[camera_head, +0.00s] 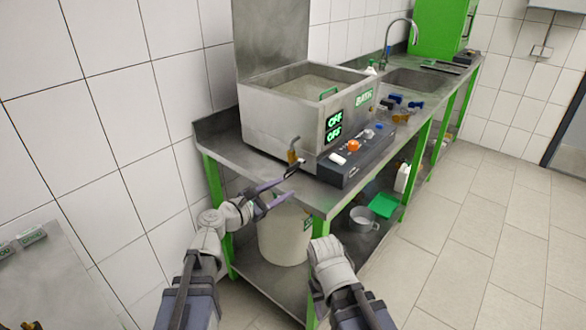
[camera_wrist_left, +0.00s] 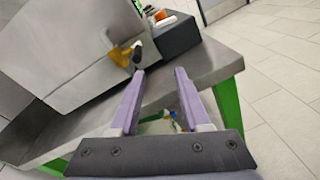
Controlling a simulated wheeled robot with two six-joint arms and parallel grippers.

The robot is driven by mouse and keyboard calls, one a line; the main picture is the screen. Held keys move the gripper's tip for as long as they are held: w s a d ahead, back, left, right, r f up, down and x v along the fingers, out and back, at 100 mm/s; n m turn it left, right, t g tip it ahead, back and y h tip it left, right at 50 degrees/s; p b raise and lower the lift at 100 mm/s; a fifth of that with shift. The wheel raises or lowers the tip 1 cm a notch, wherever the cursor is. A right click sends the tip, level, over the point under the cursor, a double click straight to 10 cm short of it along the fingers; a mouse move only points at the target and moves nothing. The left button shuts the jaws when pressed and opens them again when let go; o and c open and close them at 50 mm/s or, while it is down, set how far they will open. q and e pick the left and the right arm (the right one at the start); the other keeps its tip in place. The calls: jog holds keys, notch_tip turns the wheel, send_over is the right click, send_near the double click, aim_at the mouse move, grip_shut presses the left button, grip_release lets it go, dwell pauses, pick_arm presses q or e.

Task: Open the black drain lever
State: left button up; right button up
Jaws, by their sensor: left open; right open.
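The drain valve, a brass-coloured fitting (camera_head: 292,156), sticks out low from the near left end of the steel bath (camera_head: 285,120). It also shows in the left wrist view (camera_wrist_left: 121,56). The black drain lever (camera_wrist_left: 137,52) is a small dark piece at the fitting's right side in that view; its exact angle is hard to tell. My left gripper (camera_head: 286,183) is open and empty just below and in front of the valve. In the left wrist view its purple fingers (camera_wrist_left: 160,72) point toward the bench, apart from the lever. My right gripper is not visible; only its arm shows.
The steel bench edge (camera_head: 318,200) runs close under my left gripper. A white bucket (camera_head: 283,236) stands below, beside a green leg (camera_head: 321,245). The floor at right is clear.

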aim_at(293, 166)
pick_arm(q)
jog(key=shift+w+d+r+n+t, duration=0.35)
jog(key=shift+w+d+n, duration=0.2)
jog(key=shift+w, duration=0.7)
jog(key=shift+w+d+r+n+t, duration=0.25)
jog(key=shift+w+d+r+n, duration=0.2)
jog(key=shift+w, duration=0.8)
jog(key=shift+w+d+r+n+t, duration=0.3)
jog(key=shift+w+d+n, duration=0.25)
jog(key=shift+w, duration=0.7)
grip_shut()
